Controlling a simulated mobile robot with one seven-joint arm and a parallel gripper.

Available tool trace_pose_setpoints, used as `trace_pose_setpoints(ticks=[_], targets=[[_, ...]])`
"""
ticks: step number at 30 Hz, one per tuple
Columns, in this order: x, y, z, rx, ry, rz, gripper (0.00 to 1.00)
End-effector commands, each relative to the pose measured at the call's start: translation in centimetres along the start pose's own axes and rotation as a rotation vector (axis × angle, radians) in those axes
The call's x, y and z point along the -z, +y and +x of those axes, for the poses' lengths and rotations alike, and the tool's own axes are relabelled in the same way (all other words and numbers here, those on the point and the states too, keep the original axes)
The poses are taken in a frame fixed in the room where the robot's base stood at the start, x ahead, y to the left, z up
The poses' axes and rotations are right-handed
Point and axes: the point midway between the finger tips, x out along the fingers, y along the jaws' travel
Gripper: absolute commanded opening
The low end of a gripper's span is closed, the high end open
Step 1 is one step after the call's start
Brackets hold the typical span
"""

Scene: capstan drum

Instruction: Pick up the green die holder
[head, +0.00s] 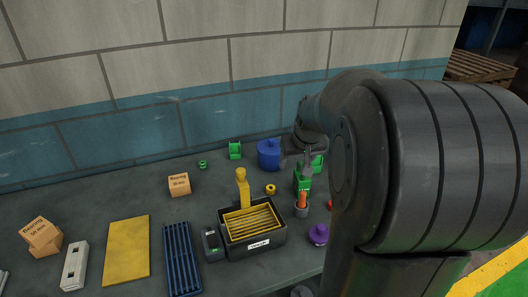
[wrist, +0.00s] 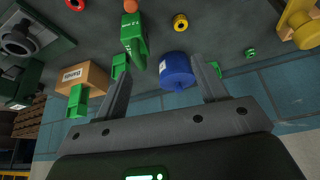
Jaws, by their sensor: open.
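Several green things show, and I cannot tell for sure which is the die holder. In the head view a small green ring-shaped piece (head: 202,164) lies near the wall; it also shows in the wrist view (wrist: 250,52). A green block-like piece (head: 235,149) stands left of the blue pot (head: 268,155); part of it shows beside a finger in the wrist view (wrist: 217,69). Contact is unclear.
Another green piece (wrist: 119,66) is beside the other finger, and one (wrist: 77,100) is at a cardboard box (wrist: 90,74). The wall is close behind.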

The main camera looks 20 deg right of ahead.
Motion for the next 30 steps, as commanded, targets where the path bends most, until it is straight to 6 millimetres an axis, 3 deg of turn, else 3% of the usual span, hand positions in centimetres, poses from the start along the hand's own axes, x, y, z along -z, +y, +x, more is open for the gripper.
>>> trace_pose_setpoints(ticks=[3, 9, 21, 30], targets=[[1.2, 3.1, 2.9, -0.010, -0.010, 0.025, 0.66], [2.1, 5.8, 5.3, -0.018, -0.011, 0.041, 0.66], [2.0, 6.2, 10.4, -0.018, -0.013, 0.042, 0.66], [1.8, 5.8, 13.1, -0.018, -0.013, 0.042, 0.66]])
